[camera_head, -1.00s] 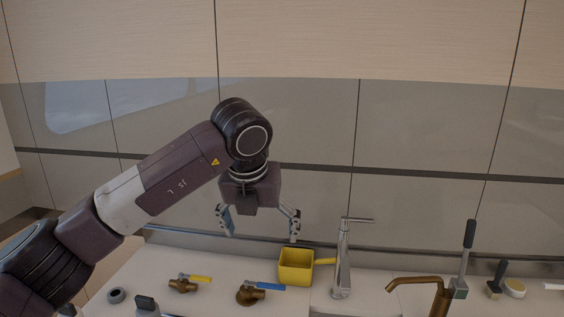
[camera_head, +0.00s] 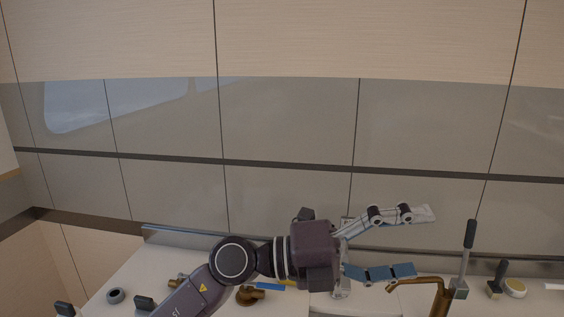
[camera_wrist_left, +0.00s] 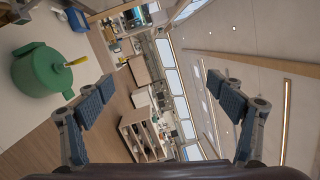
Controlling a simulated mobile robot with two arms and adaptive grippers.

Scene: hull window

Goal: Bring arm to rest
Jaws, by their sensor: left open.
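My left gripper (camera_head: 415,242) is open and empty in the head view. It lies level above the right part of the counter and points right, its fingers spread one above the other. Its arm comes up from the bottom edge and hides much of the middle of the counter. In the left wrist view, both fingers (camera_wrist_left: 160,98) stand wide apart with nothing between them. My right gripper is not in view.
A green pot (camera_wrist_left: 45,72) shows in the left wrist view. The wall above is clear.

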